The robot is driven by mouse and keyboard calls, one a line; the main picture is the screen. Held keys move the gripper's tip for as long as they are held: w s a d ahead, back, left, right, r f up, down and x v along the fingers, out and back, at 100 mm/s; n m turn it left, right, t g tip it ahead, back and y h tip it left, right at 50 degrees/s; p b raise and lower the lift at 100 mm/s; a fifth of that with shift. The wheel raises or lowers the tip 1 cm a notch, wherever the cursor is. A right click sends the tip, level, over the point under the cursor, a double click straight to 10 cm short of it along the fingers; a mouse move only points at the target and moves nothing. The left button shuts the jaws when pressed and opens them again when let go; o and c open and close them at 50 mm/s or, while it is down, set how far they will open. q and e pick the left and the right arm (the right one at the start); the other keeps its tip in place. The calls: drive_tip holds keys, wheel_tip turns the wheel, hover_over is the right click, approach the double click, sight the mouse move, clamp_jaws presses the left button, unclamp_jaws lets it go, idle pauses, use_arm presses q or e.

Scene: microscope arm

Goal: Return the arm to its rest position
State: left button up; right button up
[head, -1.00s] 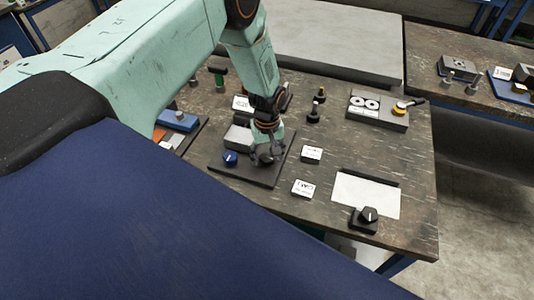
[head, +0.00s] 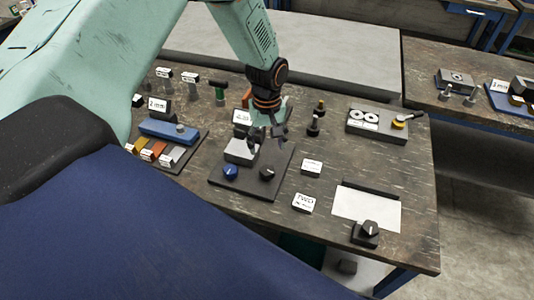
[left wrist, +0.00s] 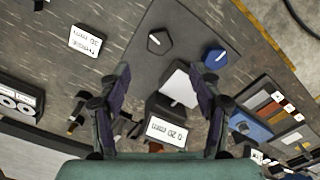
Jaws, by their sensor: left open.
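My left arm comes in from the left in the head view. Its left gripper (head: 268,135) is open and empty above the back part of a dark plate (head: 272,186). The plate carries a blue knob (head: 230,171), a black knob (head: 267,174) and a light grey block (head: 239,152). In the left wrist view the open fingers (left wrist: 160,100) stand apart, with the grey block (left wrist: 180,84), the black knob (left wrist: 159,41) and the blue knob (left wrist: 215,58) beyond them. The fingers appear to touch nothing. My right gripper is not in view.
Label cards (head: 312,166) stand right of the plate. A white sheet (head: 366,206) and a black knob (head: 369,230) lie near the front right. A grey box with two dials (head: 376,123) is at the back right. A blue block (head: 168,131) and small coloured blocks are at left. The right table area is partly clear.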

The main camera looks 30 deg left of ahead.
use_arm(q)
drive_tip(key=shift+r, duration=0.7)
drive_tip(key=s+d+f+m, duration=0.25)
drive_tip(key=s+f, duration=0.25)
drive_tip(key=s, duration=0.3)
drive_tip(key=s+d+f+m, duration=0.2)
drive_tip(key=s+d+f, duration=0.2)
drive_tip(key=s+f, duration=0.25)
drive_tip(key=s+d+m, duration=0.2)
drive_tip(key=s+m, duration=0.3)
drive_tip(key=s, duration=1.2)
wheel_tip(320, 180, down, 19)
drive_tip(key=b, duration=1.9)
drive_tip(key=shift+a, duration=0.15)
drive_tip(key=shift+s+r, duration=0.15)
drive_tip(key=shift+s, duration=0.05)
